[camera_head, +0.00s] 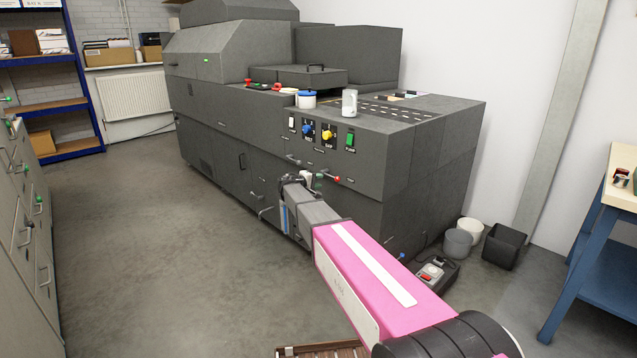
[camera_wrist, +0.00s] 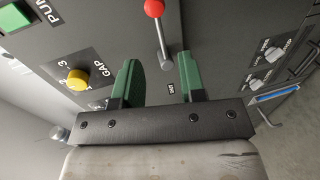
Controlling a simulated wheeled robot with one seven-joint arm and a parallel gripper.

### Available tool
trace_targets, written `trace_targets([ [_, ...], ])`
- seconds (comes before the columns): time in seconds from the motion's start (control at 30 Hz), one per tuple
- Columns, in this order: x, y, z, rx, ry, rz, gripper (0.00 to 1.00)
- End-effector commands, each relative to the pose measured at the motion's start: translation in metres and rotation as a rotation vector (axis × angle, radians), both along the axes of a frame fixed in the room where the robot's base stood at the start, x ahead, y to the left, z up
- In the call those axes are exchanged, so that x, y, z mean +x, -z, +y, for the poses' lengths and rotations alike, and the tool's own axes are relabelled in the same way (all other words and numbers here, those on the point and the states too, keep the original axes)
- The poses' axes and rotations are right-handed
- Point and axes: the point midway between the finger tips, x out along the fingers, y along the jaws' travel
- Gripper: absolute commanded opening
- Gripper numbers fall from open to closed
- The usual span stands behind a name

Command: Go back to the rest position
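My gripper (camera_head: 312,182) is at the end of my outstretched pink arm, in front of the grey machine (camera_head: 330,200). In the wrist view my gripper (camera_wrist: 157,70) has its two green fingers apart with nothing held between them. A lever with a red ball (camera_wrist: 154,8) shows in the gap between the fingertips, with its shaft running down to the panel. I cannot tell how deep the fingers reach around it. The red ball also shows in the head view (camera_head: 337,179), just right of my gripper.
The machine's front has a yellow GAP knob (camera_wrist: 77,80) and a green button (camera_wrist: 14,18). Bins (camera_head: 504,247) and a blue-legged table (camera_head: 590,265) are right. Open floor (camera_head: 150,240) lies left.

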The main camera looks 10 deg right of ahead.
Motion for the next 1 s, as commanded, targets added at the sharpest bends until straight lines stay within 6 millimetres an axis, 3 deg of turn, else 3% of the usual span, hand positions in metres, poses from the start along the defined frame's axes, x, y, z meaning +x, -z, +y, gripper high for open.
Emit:
trace_targets([
  [0.13,-0.008,0.004,-0.005,0.018,0.009,0.008,0.37],
  [0.27,-0.042,0.021,-0.023,0.102,0.048,0.043,0.37],
  [0.47,-0.139,0.070,-0.059,0.360,0.162,0.143,0.37],
  [0.6,-0.221,0.104,-0.074,0.582,0.256,0.225,0.37],
  [0.8,-0.336,0.136,-0.072,0.915,0.383,0.333,0.37],
  [0.9,-0.383,0.143,-0.063,1.066,0.435,0.376,0.37],
  [1.0,-0.418,0.145,-0.054,1.188,0.473,0.407,0.37],
])
